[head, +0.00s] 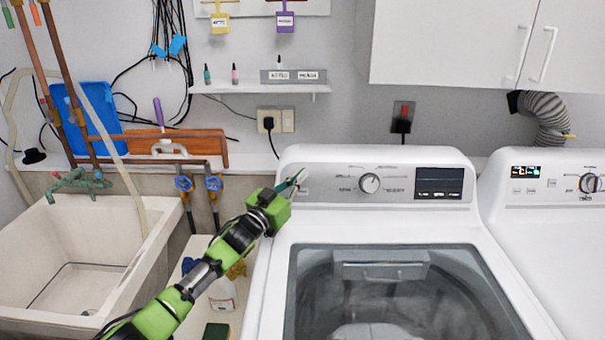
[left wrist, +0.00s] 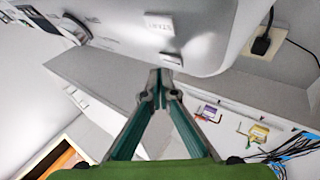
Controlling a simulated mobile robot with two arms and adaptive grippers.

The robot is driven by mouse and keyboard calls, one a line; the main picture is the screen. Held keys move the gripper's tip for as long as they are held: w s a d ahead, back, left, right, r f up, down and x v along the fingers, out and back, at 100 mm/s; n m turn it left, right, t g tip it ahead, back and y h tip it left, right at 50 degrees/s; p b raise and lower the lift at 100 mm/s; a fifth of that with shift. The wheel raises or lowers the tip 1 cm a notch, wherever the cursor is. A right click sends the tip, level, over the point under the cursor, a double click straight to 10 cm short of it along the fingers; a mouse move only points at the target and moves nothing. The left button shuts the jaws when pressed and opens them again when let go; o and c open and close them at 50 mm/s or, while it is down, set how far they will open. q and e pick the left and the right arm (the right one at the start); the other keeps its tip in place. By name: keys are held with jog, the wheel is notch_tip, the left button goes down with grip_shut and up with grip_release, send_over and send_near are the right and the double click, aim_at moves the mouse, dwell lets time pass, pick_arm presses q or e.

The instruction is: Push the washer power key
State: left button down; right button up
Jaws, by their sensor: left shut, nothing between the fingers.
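The white washer (head: 375,232) stands in the centre, with a dial (head: 369,183) and a dark display (head: 439,183) on its raised panel. My left gripper (head: 299,175) is at the panel's left end, shut and empty, its teal fingers pointing at the panel. In the left wrist view the closed fingertips (left wrist: 160,77) lie close to a small pale key (left wrist: 172,60) near the panel's edge. A larger key marked START (left wrist: 158,22) is beyond it. I cannot read the small key's label or tell whether the fingertips touch it. My right gripper is not in view.
A second white machine (head: 550,215) stands close on the right. A wall shelf (head: 260,89) and a socket (head: 275,121) are above the panel's left end.

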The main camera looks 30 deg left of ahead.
pick_arm(q)
jog(key=shift+w+f, duration=0.1)
jog(key=shift+w, duration=0.05)
dwell(0.4)
jog(key=shift+w+a+b, duration=0.15)
jog(key=shift+w+b, duration=0.15)
jog(key=shift+b, duration=0.05)
jog(key=shift+a+f, duration=0.1)
dwell(0.4)
jog(key=shift+s+d+r+p, duration=0.25)
jog(key=shift+s+d+p, duration=0.05)
jog(key=shift+s+p, duration=0.25)
jog(key=shift+w, duration=0.1)
jog(key=shift+s+d+r+p, duration=0.35)
jog(key=shift+s+d+p, duration=0.05)
jog(key=shift+s+p, duration=0.5)
jog(key=shift+s+d+r+p, duration=0.3)
jog(key=shift+s+d+p, duration=0.1)
jog(key=shift+s+p, duration=0.5)
jog(key=shift+s+d+r+p, duration=0.4)
jog(key=shift+s+p, duration=0.35)
jog(key=shift+p, duration=0.2)
